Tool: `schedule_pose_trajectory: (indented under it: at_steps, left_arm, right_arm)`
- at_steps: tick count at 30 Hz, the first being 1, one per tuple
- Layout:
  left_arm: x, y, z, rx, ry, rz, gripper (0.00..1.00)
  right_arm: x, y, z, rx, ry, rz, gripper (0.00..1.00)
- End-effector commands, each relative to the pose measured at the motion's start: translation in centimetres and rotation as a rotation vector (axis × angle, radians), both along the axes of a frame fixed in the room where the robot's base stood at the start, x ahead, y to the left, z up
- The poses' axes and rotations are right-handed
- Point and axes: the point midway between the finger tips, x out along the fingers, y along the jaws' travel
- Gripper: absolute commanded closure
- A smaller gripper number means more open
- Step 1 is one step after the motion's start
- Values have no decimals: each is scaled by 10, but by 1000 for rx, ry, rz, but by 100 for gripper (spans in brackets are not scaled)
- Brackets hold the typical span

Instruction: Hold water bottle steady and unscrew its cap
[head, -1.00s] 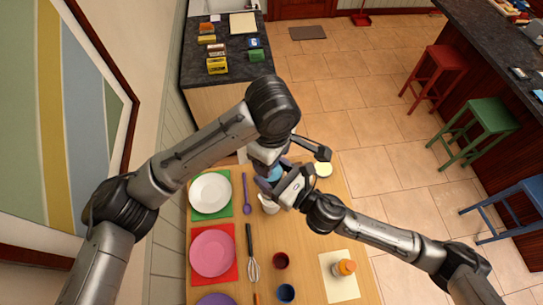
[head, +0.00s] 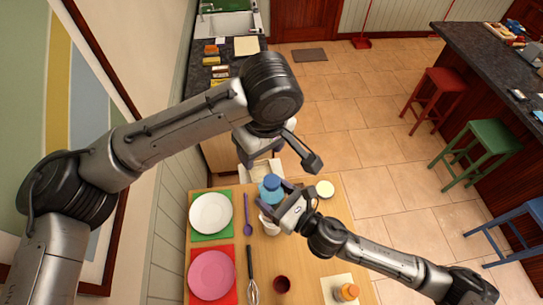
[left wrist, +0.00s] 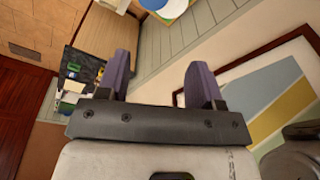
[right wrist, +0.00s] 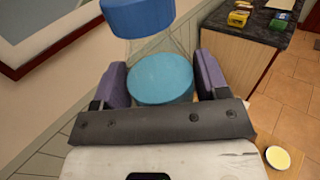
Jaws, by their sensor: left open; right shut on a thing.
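The water bottle (head: 269,196) is clear with light-blue water inside and a darker blue cap (head: 272,181) on top. My right gripper (head: 279,196) is shut around its body and holds it upright above the table. In the right wrist view the water (right wrist: 160,80) shows between the two purple fingers, with the cap (right wrist: 138,16) above it. Whether the cap is tight or loose I cannot tell. My left gripper (head: 280,160) is open above the bottle, its fingers spread wide. In the left wrist view its fingers (left wrist: 160,78) have nothing between them.
A white cup (head: 269,227) stands below the bottle. Plates (head: 211,213) on coloured mats, a purple spoon (head: 247,215), a whisk (head: 252,275) and a red cup (head: 282,284) lie to the left and front. An orange-topped bottle (head: 347,292) stands front right.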

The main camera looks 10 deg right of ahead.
Motion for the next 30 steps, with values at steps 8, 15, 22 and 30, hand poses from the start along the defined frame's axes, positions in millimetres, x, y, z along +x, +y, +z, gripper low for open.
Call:
schedule_pose_trajectory:
  at_steps: [8, 15, 22, 30]
  left_arm:
    - [-5, -4, -12, 21, 104, -532, 40]
    - [-9, -10, -16, 11, 159, -1024, 40]
    - [-12, -15, -16, 1, 175, -1476, 40]
    - [-13, -18, -16, 17, 168, -1869, 40]
  right_arm:
    - [0, 0, 1, 1, -2, 0, 99]
    - [0, 0, 1, 1, -2, 0, 99]
    - [0, 0, 1, 1, -2, 0, 99]
    - [0, 0, 1, 1, -3, 0, 99]
